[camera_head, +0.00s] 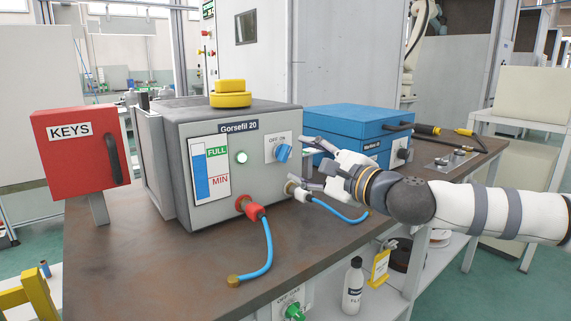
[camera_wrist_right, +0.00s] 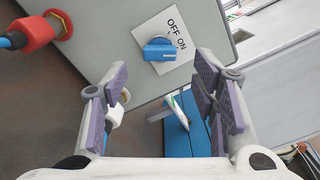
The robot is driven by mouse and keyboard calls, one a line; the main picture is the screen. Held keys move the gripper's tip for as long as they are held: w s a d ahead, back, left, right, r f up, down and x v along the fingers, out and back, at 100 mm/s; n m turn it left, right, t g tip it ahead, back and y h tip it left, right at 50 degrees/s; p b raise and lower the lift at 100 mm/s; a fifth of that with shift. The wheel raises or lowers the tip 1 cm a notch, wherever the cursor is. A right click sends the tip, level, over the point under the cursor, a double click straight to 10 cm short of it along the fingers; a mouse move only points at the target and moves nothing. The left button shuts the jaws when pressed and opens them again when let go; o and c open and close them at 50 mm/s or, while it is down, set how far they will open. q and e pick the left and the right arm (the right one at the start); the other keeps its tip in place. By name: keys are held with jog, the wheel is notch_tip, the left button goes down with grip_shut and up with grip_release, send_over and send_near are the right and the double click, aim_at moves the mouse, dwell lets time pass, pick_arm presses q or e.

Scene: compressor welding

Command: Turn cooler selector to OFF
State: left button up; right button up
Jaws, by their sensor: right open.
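The cooler is a grey box (camera_head: 250,195) labelled Gorsefil 20, on the brown bench. Its blue selector knob (camera_head: 283,152) sits on a white OFF/ON plate (camera_head: 271,147). The knob appears turned toward ON. It also shows in the right wrist view (camera_wrist_right: 160,50), beyond the fingertips and near the top middle. My right gripper (camera_head: 302,160) is open and empty, in front of the box's right side, with its fingers pointing at the panel. In the right wrist view its purple-padded fingers (camera_wrist_right: 162,95) are wide apart, clear of the knob. My left gripper is out of view.
A red hose connector (camera_head: 250,207) with a blue hose juts from the panel's lower front. A second connector (camera_head: 301,194) sits just below my right gripper. A blue case (camera_head: 357,120) stands behind it. A red KEYS box (camera_head: 78,160) stands at left. Bare bench (camera_head: 150,265) lies in front.

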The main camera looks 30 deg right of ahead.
aim_at(287, 154)
jog(key=w, duration=0.5)
jog(key=shift+a+b, duration=0.25)
jog(key=shift+b, duration=0.05)
jog(key=shift+c, duration=0.5)
jog(key=c, duration=1.1)
jog(key=shift+o, duration=0.2)
jog(key=shift+r, duration=0.1)
